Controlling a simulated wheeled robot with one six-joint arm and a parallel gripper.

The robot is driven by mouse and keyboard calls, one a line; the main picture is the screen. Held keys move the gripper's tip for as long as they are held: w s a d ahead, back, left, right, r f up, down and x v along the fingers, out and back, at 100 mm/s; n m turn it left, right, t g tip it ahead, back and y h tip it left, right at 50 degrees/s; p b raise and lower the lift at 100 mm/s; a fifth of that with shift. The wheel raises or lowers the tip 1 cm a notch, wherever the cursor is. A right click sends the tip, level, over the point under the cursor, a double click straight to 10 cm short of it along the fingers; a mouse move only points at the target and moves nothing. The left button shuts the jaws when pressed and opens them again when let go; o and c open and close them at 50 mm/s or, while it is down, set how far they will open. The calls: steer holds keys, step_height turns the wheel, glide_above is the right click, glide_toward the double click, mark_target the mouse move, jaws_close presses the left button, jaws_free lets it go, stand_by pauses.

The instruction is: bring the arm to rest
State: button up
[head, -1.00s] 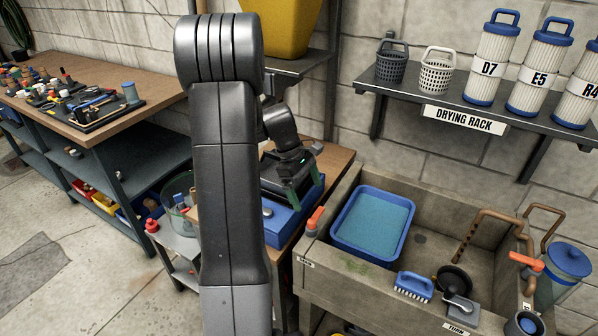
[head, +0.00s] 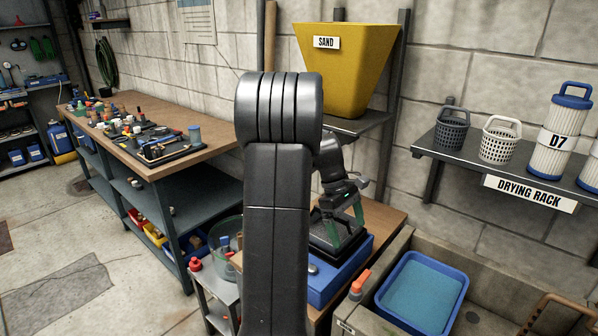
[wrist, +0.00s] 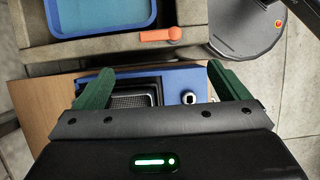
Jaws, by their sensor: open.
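My gripper (head: 346,231) is in the air over a blue box-like unit with a black tray top (head: 334,276) on a small wooden table. In the wrist view my gripper (wrist: 165,85) has its two green fingers spread wide apart, with nothing between them. The blue unit (wrist: 195,83) lies below and beyond the fingers, with its black tray and a small round knob showing. My arm stands up in the middle of the head view and hides part of the table.
A stone sink at lower right holds a blue tub (head: 421,292); an orange handle (head: 359,284) sits on its edge. A yellow sand hopper (head: 347,70) is on a shelf behind. The drying rack (head: 500,170) is at right, a workbench (head: 200,150) at left. Floor at left is clear.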

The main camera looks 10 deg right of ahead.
mark_target(360, 277)
steer(key=x, duration=1.4)
steer(key=shift+w+a+r+n+t+h, duration=0.1)
steer(key=shift+a+n+t+h, duration=0.15)
steer(key=shift+n, duration=0.65)
